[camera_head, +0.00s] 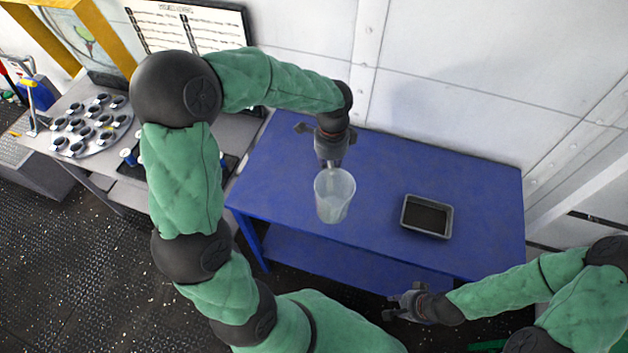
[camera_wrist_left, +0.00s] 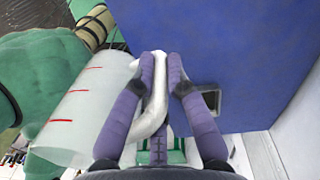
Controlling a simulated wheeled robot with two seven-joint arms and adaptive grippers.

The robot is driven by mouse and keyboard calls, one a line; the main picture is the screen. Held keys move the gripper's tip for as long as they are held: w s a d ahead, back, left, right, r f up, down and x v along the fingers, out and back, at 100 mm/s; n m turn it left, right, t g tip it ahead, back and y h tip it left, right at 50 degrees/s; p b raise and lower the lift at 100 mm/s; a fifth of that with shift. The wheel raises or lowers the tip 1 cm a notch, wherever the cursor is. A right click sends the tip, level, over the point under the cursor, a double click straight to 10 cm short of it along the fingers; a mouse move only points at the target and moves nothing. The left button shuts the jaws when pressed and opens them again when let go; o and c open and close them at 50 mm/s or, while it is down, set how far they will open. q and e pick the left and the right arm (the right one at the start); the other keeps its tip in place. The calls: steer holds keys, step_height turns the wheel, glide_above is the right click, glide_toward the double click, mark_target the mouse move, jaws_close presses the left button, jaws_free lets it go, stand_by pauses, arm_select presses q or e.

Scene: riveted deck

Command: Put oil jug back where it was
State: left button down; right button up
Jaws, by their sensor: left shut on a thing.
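The oil jug (camera_head: 333,196) is a translucent, whitish open vessel in front of my left gripper, over the front part of the blue table (camera_head: 285,165). In the left wrist view the jug (camera_wrist_left: 85,118) lies to the left, with red marks on its side. My left gripper (camera_head: 331,160) is shut on its handle; the fingers (camera_wrist_left: 160,75) are on both sides of the pale handle (camera_wrist_left: 152,118). Whether the jug's base touches the table cannot be told. My right gripper (camera_head: 398,304) looks open and empty, near the table's front edge.
A dark rectangular tray (camera_head: 427,216) sits on the table right of the jug. A grey bench (camera_head: 75,150) at the left holds a round plate with several dark cups (camera_head: 88,128). A white wall (camera_head: 450,60) stands behind. The table's right end is clear.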

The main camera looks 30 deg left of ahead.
arm_select(q)
steer(key=shift+w+a+f+b, duration=0.45)
steer(key=shift+w+a+f, duration=1.15)
steer(key=shift+f, duration=0.55)
steer(key=shift+w+a+f+b, duration=0.4)
steer(key=shift+w+a+f, duration=1.2)
steer(key=shift+f, duration=0.5)
steer(key=shift+w+a+f+b, duration=0.45)
steer(key=shift+w+a+f, duration=1.15)
steer(key=shift+f, duration=0.55)
steer(key=shift+d+f, duration=0.1)
steer(key=c, duration=1.6)
jaws_free()
steer(key=shift+c, duration=0.2)
steer(key=o, duration=0.4)
steer(key=r, duration=0.4)
steer(key=r+p, duration=0.1)
steer(key=r, duration=0.3)
steer(key=r+p, duration=0.1)
steer(key=r, duration=0.3)
steer(key=shift+w+a+r, duration=0.1)
steer(key=shift+w+a, duration=0.1)
steer(key=shift+w, duration=0.2)
